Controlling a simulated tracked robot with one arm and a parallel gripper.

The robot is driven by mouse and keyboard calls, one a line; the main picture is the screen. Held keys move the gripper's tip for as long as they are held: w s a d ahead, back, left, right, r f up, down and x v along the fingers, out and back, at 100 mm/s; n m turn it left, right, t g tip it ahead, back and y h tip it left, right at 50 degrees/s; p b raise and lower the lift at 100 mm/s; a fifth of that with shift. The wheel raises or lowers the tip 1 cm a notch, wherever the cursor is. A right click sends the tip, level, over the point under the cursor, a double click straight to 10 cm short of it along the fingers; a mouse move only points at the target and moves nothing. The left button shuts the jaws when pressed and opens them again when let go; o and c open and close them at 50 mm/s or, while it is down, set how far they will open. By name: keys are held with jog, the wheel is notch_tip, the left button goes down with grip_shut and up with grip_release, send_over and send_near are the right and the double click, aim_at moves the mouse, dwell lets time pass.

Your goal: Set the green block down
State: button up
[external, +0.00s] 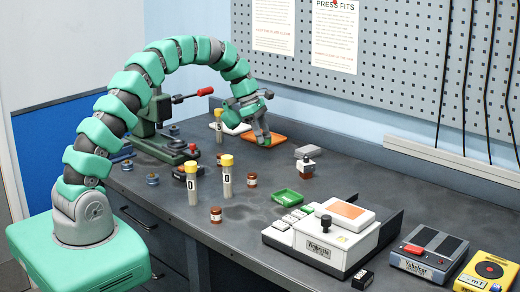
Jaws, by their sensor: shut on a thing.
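My gripper (264,139) points down at the far part of the bench, in front of the pegboard.

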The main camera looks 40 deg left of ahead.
notch_tip(320, 180, down, 7)
jog(key=shift+r, duration=0.2)
dwell(0.3)
jog(key=o, duration=1.3)
jog(key=v, duration=1.2)
jog(key=shift+a, duration=0.1)
